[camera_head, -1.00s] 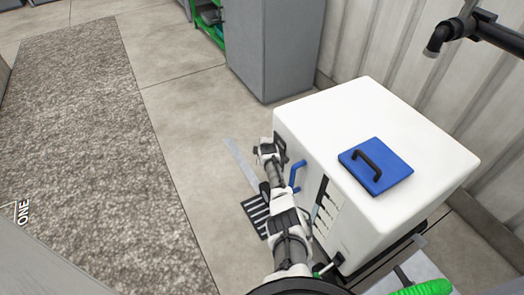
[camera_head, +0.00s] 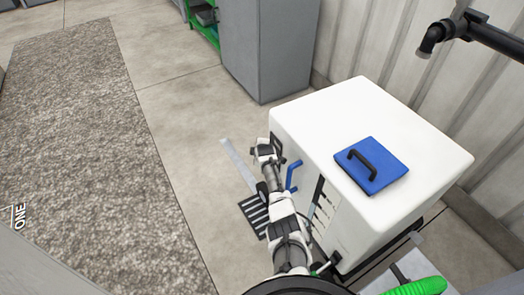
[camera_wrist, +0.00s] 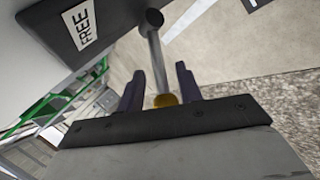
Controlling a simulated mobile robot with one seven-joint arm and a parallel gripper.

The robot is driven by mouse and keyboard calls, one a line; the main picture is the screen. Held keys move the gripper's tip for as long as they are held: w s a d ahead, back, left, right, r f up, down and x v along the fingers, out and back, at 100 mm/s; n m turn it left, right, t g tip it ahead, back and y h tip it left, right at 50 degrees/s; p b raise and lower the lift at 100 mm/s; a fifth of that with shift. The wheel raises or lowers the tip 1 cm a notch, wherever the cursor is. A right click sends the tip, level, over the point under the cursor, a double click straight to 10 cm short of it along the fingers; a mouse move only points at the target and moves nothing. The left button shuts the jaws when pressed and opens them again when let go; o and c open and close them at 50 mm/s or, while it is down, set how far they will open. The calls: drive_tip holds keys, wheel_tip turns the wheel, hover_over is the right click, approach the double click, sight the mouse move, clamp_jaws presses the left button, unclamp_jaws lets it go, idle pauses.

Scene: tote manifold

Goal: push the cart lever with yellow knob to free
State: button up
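The cart (camera_head: 315,115) is a white box with a blue hatch (camera_head: 385,175) and black handle on top. Its lever (camera_wrist: 157,60) shows in the wrist view as a metal rod from a dark round pivot to a yellow knob (camera_wrist: 165,100). A dark plate (camera_wrist: 70,28) beside the pivot carries a "FREE" label (camera_wrist: 83,27). My gripper (camera_wrist: 162,85) is open, with one finger on each side of the knob and visible gaps between. In the head view my gripper (camera_head: 267,152) is at the cart's left side, and the lever is hidden there.
A blue handle (camera_head: 292,175) sticks out of the cart's side close to my arm. A grey cabinet (camera_head: 270,50) stands behind, and a ribbed wall (camera_head: 440,110) is to the right. The floor (camera_head: 175,110) left of the cart is open, with a grey mat (camera_head: 80,120).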

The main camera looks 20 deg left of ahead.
drive_tip(key=p+v, duration=0.2)
drive_tip(key=v, duration=1)
drive_tip(key=shift+r, duration=0.2)
drive_tip(key=shift+s+d, duration=0.1)
